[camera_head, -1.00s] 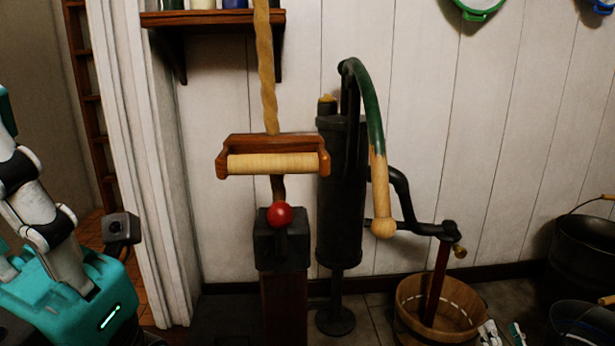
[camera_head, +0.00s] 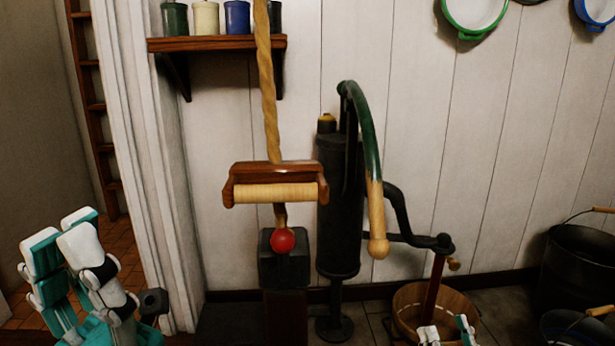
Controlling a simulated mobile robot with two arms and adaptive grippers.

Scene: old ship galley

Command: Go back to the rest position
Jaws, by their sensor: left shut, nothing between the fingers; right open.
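My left gripper (camera_head: 62,233) is at the lower left, in front of the doorway. Its teal and white fingers point up, and it is shut and empty. My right gripper (camera_head: 447,326) shows only its fingertips at the bottom edge, in front of the wooden bucket (camera_head: 408,298). It is open with nothing between the fingertips. The rest of the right arm is out of view.
A black hand pump (camera_head: 338,215) with a curved handle stands at the wall. A rope with a wooden handle (camera_head: 275,193) hangs above a red knob (camera_head: 282,240) on a post. A shelf (camera_head: 215,44) holds jars. Dark buckets (camera_head: 580,265) stand at right.

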